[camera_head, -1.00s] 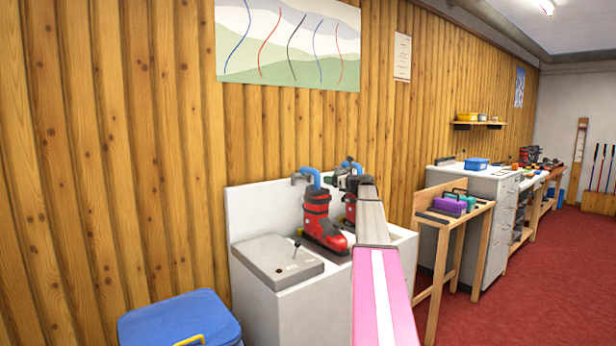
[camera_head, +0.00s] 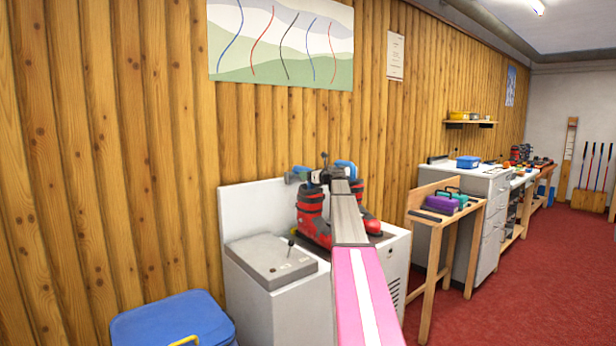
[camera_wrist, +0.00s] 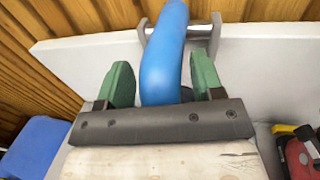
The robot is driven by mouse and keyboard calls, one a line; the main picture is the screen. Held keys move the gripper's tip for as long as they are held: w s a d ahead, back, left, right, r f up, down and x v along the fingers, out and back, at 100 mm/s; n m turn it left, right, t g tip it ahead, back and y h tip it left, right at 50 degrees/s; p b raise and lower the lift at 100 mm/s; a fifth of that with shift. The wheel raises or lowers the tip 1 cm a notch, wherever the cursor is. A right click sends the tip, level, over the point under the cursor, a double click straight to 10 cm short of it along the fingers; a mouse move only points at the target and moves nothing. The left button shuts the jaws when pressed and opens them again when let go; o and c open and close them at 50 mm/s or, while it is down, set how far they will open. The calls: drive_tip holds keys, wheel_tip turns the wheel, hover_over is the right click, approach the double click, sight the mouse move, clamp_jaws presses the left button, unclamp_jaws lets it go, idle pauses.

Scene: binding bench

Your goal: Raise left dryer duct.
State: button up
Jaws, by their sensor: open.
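The left dryer duct (camera_wrist: 165,55) is a bent blue hose. In the wrist view it runs between the two green fingers of my gripper (camera_wrist: 162,82), which are open, with visible gaps beside the hose. In the head view my gripper (camera_head: 317,178) is at the duct, above the left red-and-black boot (camera_head: 312,216) on the dryer, and hides much of the duct. I cannot tell how the duct's lower end meets the boot. The right blue duct (camera_head: 347,166) shows just behind my gripper, above the right boot (camera_head: 369,224), partly hidden by my arm.
The white dryer (camera_head: 262,205) has a grey panel with a small lever (camera_head: 291,243) at left. A grey bracket (camera_wrist: 143,30) is behind the duct. A blue lidded bin (camera_head: 170,322) stands at front left. A wooden stand (camera_head: 437,222) is to the right, with red floor beyond.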

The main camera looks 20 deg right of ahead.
drive_tip(key=c, duration=1.1)
drive_tip(key=shift+a, duration=0.1)
